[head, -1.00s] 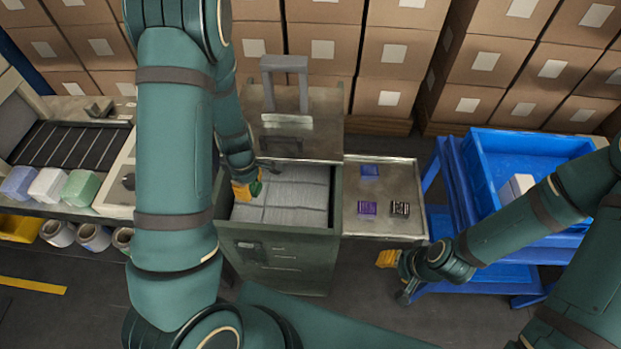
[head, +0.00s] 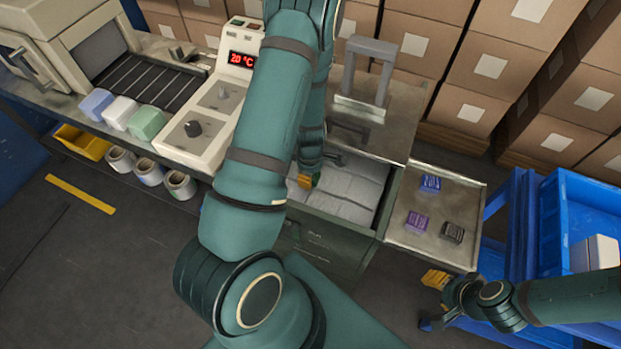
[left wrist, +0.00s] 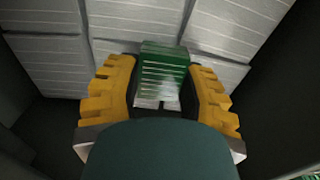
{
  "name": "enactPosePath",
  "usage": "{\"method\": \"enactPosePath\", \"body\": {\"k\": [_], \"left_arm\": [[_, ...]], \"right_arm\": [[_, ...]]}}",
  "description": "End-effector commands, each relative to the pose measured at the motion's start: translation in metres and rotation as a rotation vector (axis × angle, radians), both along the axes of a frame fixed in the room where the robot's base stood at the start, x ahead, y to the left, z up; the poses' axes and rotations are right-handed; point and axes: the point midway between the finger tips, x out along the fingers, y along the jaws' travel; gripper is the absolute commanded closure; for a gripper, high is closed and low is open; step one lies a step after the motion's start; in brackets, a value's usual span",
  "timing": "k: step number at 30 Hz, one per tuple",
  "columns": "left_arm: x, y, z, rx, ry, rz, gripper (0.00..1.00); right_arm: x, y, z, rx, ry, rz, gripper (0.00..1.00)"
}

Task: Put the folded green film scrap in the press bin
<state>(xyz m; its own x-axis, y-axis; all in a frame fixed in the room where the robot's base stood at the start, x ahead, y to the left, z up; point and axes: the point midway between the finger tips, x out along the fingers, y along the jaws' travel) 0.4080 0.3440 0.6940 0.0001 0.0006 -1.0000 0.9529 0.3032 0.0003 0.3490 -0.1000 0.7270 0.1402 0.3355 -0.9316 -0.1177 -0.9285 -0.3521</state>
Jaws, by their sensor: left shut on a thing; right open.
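My left gripper (head: 306,182) is over the open drawer-like bin (head: 345,225) of the dark green cabinet. In the left wrist view its yellow fingers (left wrist: 162,98) are shut on the folded green film scrap (left wrist: 164,68), a green piece with pale stripes. The scrap is inside the bin's outline, above pale grey stacked packs (left wrist: 232,35); I cannot tell whether it touches them. In the head view the scrap is mostly hidden by the gripper. My right gripper (head: 436,280) is open and empty, low near the side tray's front corner.
A metal side tray (head: 400,232) holds blue, purple and black packets. A blue cart (head: 553,225) carries a white box at the right. Cardboard boxes line the back.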

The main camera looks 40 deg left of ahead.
Motion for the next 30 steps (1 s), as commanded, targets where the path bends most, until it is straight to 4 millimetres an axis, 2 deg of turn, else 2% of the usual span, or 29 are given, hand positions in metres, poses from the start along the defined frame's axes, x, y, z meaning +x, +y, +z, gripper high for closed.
{"method": "enactPosePath", "body": {"k": [1, 3, 14, 15, 17, 26, 30], "left_arm": [[-0.001, 0.000, -0.010, -0.001, 0.002, 0.001, 0.72], [0.000, 0.000, -0.014, -0.001, 0.001, 0.001, 0.72], [0.000, 0.000, -0.016, -0.001, 0.000, 0.000, 0.72], [0.000, 0.000, -0.016, -0.001, 0.000, -0.001, 0.49], [0.000, 0.000, -0.016, -0.001, 0.000, -0.001, 0.30], [0.000, 0.000, -0.015, -0.001, 0.000, 0.000, 0.30], [0.001, 0.000, -0.006, 0.001, -0.002, -0.001, 0.30]], "right_arm": [[0.001, 0.000, -0.004, 0.000, -0.001, 0.000, 0.53], [0.001, 0.000, -0.005, 0.000, -0.002, -0.001, 0.53], [0.001, 0.000, -0.007, 0.000, -0.004, -0.001, 0.53], [0.002, 0.000, -0.007, 0.000, -0.004, -0.001, 0.53], [0.002, 0.000, -0.007, 0.000, -0.004, -0.001, 0.53], [0.001, 0.000, -0.006, 0.000, -0.004, -0.001, 0.53], [0.001, 0.000, -0.001, 0.000, -0.002, -0.001, 0.53]]}}
